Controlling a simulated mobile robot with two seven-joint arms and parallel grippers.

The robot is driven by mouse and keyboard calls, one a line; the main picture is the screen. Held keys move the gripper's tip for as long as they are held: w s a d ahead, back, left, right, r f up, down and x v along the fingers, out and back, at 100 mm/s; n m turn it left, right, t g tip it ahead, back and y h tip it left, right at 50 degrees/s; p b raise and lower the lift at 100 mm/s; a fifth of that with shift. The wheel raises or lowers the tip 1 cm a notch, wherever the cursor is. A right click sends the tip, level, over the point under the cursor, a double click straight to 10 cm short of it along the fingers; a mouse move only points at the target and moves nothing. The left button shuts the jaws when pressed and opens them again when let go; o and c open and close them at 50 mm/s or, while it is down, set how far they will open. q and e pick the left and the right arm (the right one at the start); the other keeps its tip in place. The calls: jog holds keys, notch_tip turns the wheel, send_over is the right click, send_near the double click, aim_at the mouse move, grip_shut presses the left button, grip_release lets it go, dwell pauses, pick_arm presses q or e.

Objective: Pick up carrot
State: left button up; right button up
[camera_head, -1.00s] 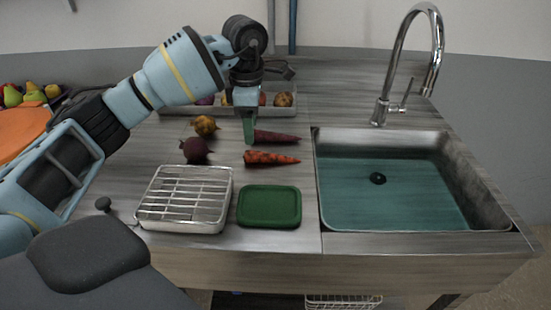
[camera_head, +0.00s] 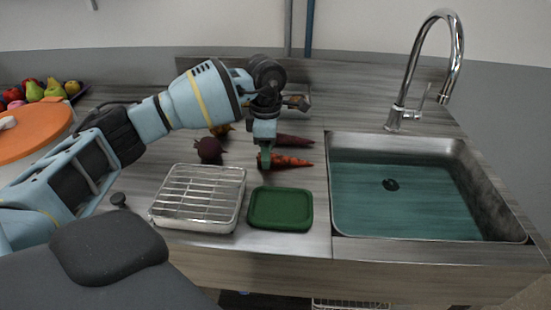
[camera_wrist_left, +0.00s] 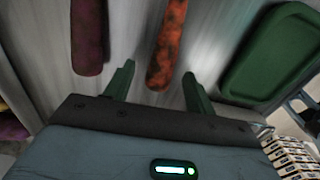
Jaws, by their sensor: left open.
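An orange-red carrot (camera_head: 290,161) lies on the counter behind the green board, and a darker purple carrot (camera_head: 295,140) lies just behind it. My left gripper (camera_head: 264,158) is over the left end of the orange carrot in the head view. In the left wrist view the open fingers of the left gripper (camera_wrist_left: 158,82) stand on either side of the orange carrot's end (camera_wrist_left: 168,45), with nothing gripped. The purple carrot (camera_wrist_left: 89,38) lies outside the fingers, to the left. My right gripper is not in view.
A green board (camera_head: 280,209) and a metal rack tray (camera_head: 199,198) lie in front of the carrots. A dark beet (camera_head: 209,150) is to the left. The sink (camera_head: 425,190) is on the right. A fruit bowl and an orange lid (camera_head: 35,130) are at far left.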

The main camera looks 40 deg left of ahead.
pick_arm(q)
jog(key=shift+f, duration=0.5)
jog(key=c, duration=1)
jog(key=shift+r, duration=5.05)
jog(key=shift+c, duration=0.2)
